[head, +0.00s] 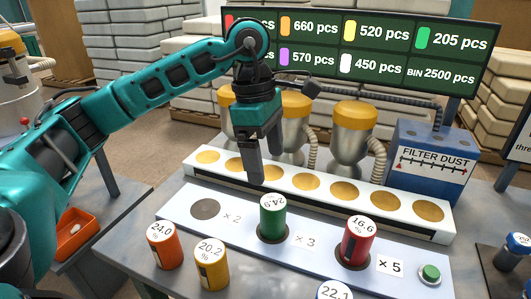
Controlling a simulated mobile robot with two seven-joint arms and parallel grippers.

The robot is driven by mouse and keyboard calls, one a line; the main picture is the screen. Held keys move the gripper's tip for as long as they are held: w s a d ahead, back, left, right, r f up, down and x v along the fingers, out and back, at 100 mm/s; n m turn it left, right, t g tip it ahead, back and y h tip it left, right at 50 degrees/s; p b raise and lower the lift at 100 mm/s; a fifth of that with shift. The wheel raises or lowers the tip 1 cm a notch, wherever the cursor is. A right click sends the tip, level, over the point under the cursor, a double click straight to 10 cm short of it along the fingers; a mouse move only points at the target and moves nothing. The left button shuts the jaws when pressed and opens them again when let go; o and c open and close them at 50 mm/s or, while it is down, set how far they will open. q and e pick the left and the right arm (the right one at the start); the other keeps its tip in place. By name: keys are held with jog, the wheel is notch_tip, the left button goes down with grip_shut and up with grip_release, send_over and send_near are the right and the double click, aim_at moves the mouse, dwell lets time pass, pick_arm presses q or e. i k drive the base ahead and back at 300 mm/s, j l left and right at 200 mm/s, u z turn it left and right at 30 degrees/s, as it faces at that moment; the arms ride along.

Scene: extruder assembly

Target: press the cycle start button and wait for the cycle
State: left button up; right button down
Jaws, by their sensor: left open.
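The green round button (430,273), likely the cycle start button, sits at the right end of the pale panel (316,256) on the table. My left gripper (262,170) points down above the panel's left-middle part, behind and above the green canister (272,218). It is open and empty, well to the left of the button and apart from it. The green canister stands at the "x 3" spot and a red canister (356,243) at the "x 5" spot. The dark round spot (205,209) at "x 2" is empty. My right gripper does not show.
An orange canister (163,246) and a yellow canister (211,264) stand at the front left. A white rail with golden discs (428,210), yellow-capped hoppers (354,130) and a blue filter dust box (432,160) stand behind. A count board (375,50) hangs above.

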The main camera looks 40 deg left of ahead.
aim_at(430, 271)
jog(key=k, duration=1)
